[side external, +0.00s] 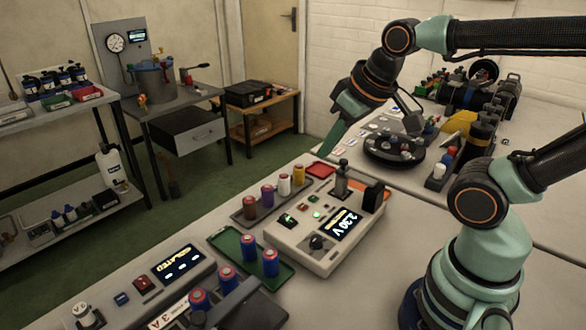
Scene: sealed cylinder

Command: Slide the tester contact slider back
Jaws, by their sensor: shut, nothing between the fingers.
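The tester (293,245) is a pale box on the near bench with a lit display (345,225) that seems to read about 2.30 V. A grey upright metal piece with a dark knob, seemingly the contact slider (341,180), stands at its far edge. A black and orange block (374,197) is at its right end. I cannot tell whether a cell sits between the two. My gripper (323,153) is shut and empty, pointing down and left. In the picture its tips are above and slightly left of the slider, apart from it.
A grey tray (244,215) with several coloured cells and a green tray (232,258) with blue cells lie left of the tester. A red tray (320,170) is just beyond it. A round black carousel (380,160) stands behind, right of my gripper.

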